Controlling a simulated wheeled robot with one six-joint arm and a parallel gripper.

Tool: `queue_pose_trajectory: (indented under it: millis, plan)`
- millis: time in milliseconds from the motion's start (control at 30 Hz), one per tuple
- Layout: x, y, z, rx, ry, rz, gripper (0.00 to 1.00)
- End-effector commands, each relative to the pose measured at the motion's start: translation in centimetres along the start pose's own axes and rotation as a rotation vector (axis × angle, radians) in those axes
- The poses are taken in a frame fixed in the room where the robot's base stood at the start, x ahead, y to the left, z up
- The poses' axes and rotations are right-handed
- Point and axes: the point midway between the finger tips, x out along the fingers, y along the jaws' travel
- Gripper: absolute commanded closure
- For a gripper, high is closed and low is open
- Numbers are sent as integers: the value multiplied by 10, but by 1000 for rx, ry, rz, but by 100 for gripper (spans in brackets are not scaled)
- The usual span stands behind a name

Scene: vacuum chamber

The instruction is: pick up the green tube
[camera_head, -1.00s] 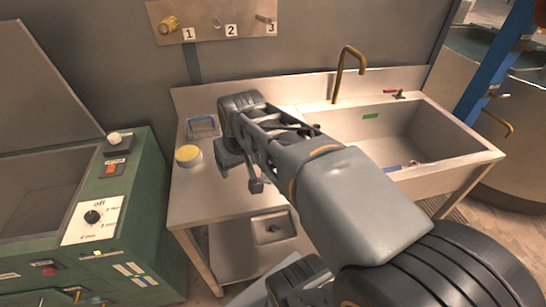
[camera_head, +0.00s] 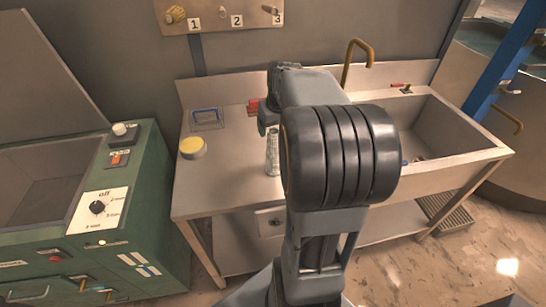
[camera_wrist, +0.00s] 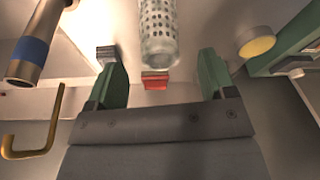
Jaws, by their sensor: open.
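I cannot make out a clearly green tube in either current view. A pale, perforated cylinder (camera_head: 272,152) shows on the counter, left of my arm. In the wrist view the perforated cylinder (camera_wrist: 158,28) comes in from the top, with its rounded end between the lines of the two fingers. My gripper (camera_wrist: 158,62) is open, with green fingers on either side and a gap to the cylinder on both sides. A small red block (camera_wrist: 154,82) shows just past the cylinder's end; it also shows in the head view (camera_head: 253,106). My arm hides part of the counter and sink.
The counter (camera_head: 225,180) bears a yellow-topped round container (camera_head: 193,147) and a blue-handled item (camera_head: 206,118). A brass faucet (camera_head: 357,58) stands at the sink (camera_head: 468,141) on the right. A green machine (camera_head: 118,185) stands left. A blue-banded cylinder (camera_wrist: 32,50) shows in the wrist view.

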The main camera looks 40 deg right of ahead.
Motion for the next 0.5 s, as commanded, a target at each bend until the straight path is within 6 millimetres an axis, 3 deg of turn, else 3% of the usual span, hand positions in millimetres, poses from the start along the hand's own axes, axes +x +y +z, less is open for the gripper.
queue_pose_trajectory:
  millis: [500]
  plan:
    - [51,0,-2,0,-2,-1,23]
